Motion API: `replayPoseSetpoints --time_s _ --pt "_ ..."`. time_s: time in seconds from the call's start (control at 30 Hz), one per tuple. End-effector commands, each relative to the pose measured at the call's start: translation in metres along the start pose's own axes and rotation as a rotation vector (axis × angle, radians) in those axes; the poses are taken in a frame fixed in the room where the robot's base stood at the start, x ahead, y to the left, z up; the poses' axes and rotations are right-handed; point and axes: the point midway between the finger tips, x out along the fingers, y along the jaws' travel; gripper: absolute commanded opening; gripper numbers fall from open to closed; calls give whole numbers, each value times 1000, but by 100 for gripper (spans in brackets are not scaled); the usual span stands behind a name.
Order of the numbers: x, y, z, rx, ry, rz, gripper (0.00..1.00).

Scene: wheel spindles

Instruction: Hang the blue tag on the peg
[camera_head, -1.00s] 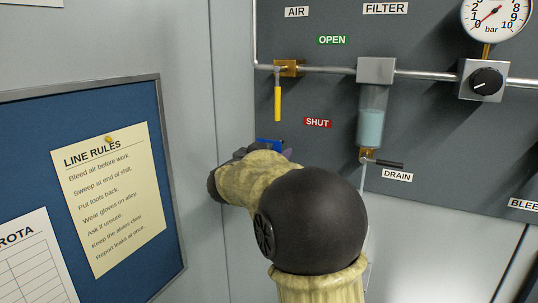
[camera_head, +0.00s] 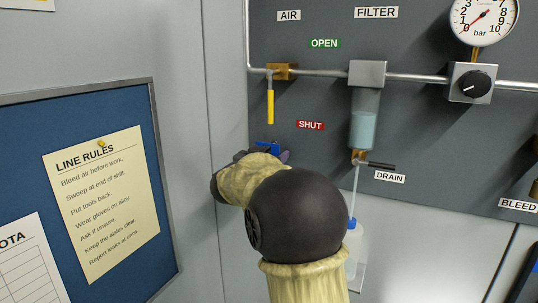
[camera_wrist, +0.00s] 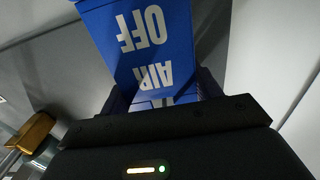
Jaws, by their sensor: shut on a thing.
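The blue tag (camera_wrist: 150,50) fills the upper middle of the wrist view, with white "AIR OFF" lettering upside down. My gripper (camera_wrist: 165,100) is shut on its lower end. I cannot make out a peg in either view.
The grey panel carries the pipe, the brass AIR valve (camera_head: 281,71), the filter bowl (camera_head: 364,118) and the regulator (camera_head: 473,82). A drain lever (camera_head: 377,165) and a bottle (camera_head: 352,245) are right of my arm. A blue notice board (camera_head: 120,120) stands at left.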

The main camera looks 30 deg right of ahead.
Motion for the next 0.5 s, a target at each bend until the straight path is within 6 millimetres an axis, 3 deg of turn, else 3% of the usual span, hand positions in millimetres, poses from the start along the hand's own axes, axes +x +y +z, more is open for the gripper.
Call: replayPoseSetpoints --time_s 0.37,0.4,0.5 --pt "1 1 2 -1 -2 2 27" --pt "1 1 2 -2 -3 2 67" --pt "1 1 2 -2 -2 2 87"
